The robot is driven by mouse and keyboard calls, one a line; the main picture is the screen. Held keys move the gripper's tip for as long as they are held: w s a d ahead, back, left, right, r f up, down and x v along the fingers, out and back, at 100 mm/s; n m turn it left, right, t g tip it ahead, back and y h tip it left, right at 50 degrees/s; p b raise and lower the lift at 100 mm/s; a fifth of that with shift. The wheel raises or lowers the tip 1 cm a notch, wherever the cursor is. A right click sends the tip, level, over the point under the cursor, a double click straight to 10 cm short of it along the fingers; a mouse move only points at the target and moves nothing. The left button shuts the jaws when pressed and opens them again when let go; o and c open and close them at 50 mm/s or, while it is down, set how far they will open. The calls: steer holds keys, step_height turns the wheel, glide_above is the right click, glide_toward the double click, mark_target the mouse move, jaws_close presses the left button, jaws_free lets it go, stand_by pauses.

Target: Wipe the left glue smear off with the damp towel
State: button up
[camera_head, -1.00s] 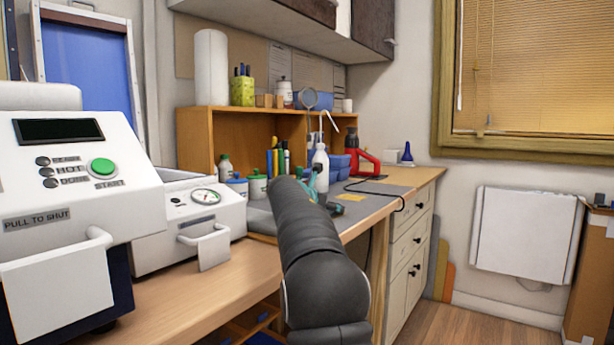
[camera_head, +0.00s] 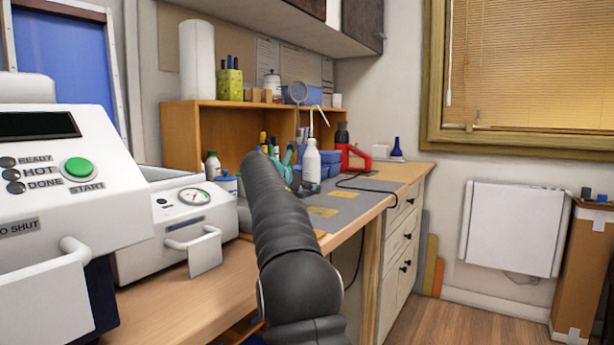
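Two yellowish patches that look like glue smears lie on the grey mat (camera_head: 362,203) on the bench. The left smear (camera_head: 322,211) is nearer to me, and the other smear (camera_head: 342,195) lies farther back to the right. My dark arm reaches forward over the bench, left of the smears. My gripper (camera_head: 308,188) is mostly hidden behind the arm; only a small dark part shows by the base of the white bottle. I cannot see its fingers or whether it holds anything. I cannot make out the damp towel.
A white squeeze bottle (camera_head: 311,163) stands just beyond my arm. Blue bins (camera_head: 329,162) and a red tool (camera_head: 354,157) with a black cable are behind. A white machine with a gauge (camera_head: 194,197) and a larger white press (camera_head: 75,185) fill the left. The mat's right part is clear.

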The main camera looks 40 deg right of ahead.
steer(key=shift+r, duration=1.85)
